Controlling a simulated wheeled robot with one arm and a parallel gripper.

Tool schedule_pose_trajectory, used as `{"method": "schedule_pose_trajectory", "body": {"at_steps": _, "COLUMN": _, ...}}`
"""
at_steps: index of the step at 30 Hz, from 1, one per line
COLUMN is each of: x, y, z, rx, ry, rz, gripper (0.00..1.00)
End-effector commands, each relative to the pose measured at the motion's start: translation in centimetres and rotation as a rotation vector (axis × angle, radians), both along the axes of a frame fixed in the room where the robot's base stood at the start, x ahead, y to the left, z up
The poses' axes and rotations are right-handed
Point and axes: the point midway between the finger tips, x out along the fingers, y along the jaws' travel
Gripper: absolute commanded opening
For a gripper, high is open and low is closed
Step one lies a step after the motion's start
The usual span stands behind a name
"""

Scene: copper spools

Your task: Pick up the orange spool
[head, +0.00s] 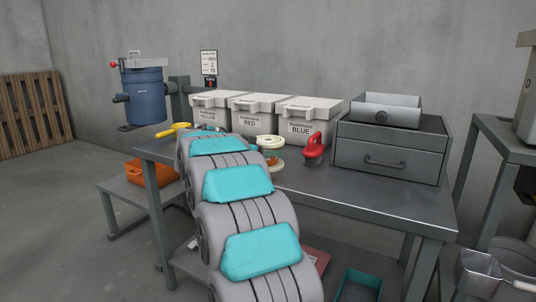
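A small orange-red round piece (273,165) shows on the workbench just right of my arm; it may be the orange spool, but most of it is hidden. A cream disc (270,141) sits just above it in the picture, and I cannot tell whether the two are one thing. My grey arm with turquoise pads rises through the middle of the head view and covers this part of the bench. My gripper's fingers cannot be made out behind the arm, nor whether they hold anything.
The dark workbench (375,203) carries bins labelled yellow (207,117), red (250,121) and blue (301,129). A red-handled tool (314,147) stands right of the disc, a grey drawer box (388,160) farther right. A yellow tool (182,130) lies left. The bench's front right is clear.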

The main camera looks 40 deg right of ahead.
Motion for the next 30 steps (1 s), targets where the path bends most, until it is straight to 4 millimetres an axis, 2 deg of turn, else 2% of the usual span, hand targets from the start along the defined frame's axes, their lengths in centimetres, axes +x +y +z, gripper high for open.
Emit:
{"method": "schedule_pose_trajectory", "body": {"at_steps": 1, "x": 0.0, "y": 0.0, "z": 0.0, "rx": 0.000, "ry": 0.000, "rz": 0.000, "gripper": 0.17}}
{"method": "schedule_pose_trajectory", "body": {"at_steps": 6, "x": 0.0, "y": 0.0, "z": 0.0, "rx": 0.000, "ry": 0.001, "rz": 0.000, "gripper": 0.00}}
{"method": "schedule_pose_trajectory", "body": {"at_steps": 17, "x": 0.0, "y": 0.0, "z": 0.3, "rx": -0.001, "ry": 0.000, "rz": 0.000, "gripper": 0.00}}
{"method": "schedule_pose_trajectory", "body": {"at_steps": 23, "x": 0.0, "y": 0.0, "z": 1.3, "rx": -0.001, "ry": -0.001, "rz": 0.000, "gripper": 0.00}}
{"method": "schedule_pose_trajectory", "body": {"at_steps": 30, "x": 0.0, "y": 0.0, "z": 3.6, "rx": -0.003, "ry": -0.005, "rz": -0.001, "gripper": 0.00}}
